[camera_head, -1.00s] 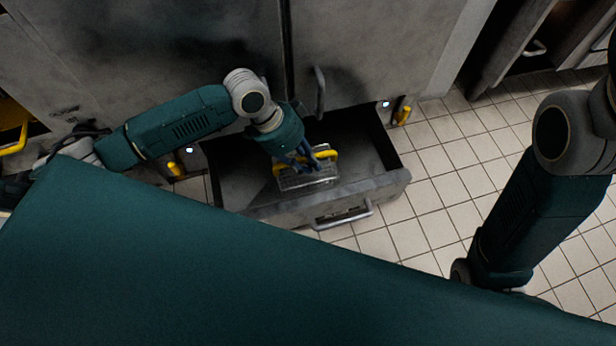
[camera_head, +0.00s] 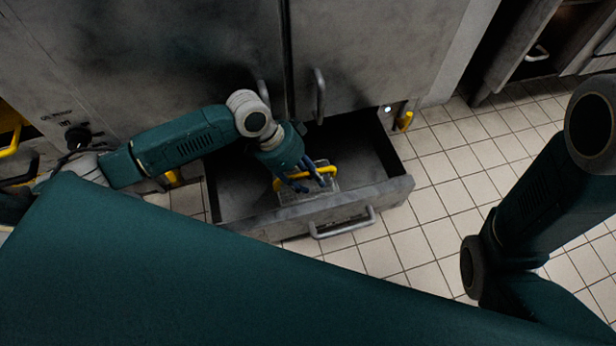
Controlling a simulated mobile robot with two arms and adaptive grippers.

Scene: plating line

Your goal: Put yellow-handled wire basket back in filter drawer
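The wire basket (camera_head: 314,191) with its yellow handle (camera_head: 327,170) is inside the open filter drawer (camera_head: 232,205), close behind the drawer's front panel. My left gripper (camera_head: 306,183) is right over the basket at the handle. Its blue fingers are spread apart, with the handle close beside them; whether they still touch it is hard to tell. The gripper hides part of the basket, and whether the basket rests on the drawer floor is not clear. My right arm shows at the right, but its gripper is out of view.
The drawer's bar handle (camera_head: 343,225) faces the tiled floor (camera_head: 433,205). Grey cabinet doors (camera_head: 372,50) with upright handles stand right behind my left arm. The drawer's right half is empty. A yellow fitting (camera_head: 404,121) is beside the drawer's right side.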

